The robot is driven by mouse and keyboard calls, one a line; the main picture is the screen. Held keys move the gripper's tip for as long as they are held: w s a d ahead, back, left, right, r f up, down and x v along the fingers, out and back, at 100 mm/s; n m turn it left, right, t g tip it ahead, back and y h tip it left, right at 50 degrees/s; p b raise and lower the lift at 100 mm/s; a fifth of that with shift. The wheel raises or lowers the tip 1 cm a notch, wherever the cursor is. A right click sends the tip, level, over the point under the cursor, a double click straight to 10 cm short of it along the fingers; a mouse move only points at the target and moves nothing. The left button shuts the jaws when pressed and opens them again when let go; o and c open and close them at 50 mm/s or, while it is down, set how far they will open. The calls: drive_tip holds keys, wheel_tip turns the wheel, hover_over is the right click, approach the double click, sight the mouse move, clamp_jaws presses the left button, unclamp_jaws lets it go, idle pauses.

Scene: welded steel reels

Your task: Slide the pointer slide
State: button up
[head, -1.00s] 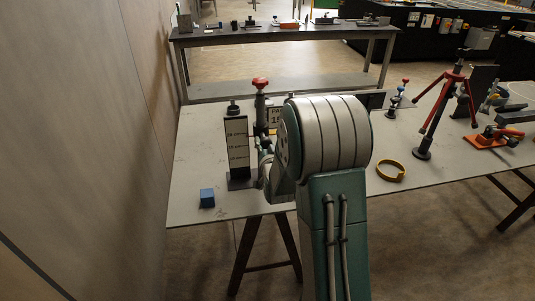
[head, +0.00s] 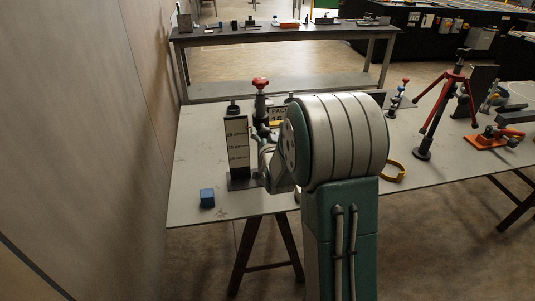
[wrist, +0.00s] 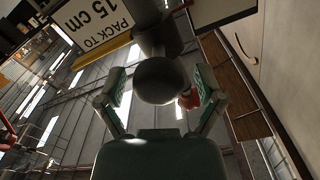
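An upright scale plate (head: 237,147) with printed markings stands on a dark base at the left of the bench. A post with a red knob (head: 261,83) stands just right of it. I cannot make out the pointer slide for certain. In the wrist view a dark round knob (wrist: 160,82) sits between the fingers of my gripper (wrist: 161,88). The fingers are apart, with gaps beside the knob, so my gripper looks open around it. In the head view my arm hides most of my gripper, which is low beside the scale plate.
A "PACK TO 15 cm" sign (wrist: 93,30) is close by, partly hidden in the head view. A blue cube (head: 207,198) lies at the front left. A yellow ring (head: 394,171) and red tripod (head: 440,105) are to the right. A wall (head: 90,140) borders the left.

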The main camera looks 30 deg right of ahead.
drive_tip(key=shift+s+f, duration=0.1)
drive_tip(key=v, duration=0.7)
idle(0.7)
idle(0.3)
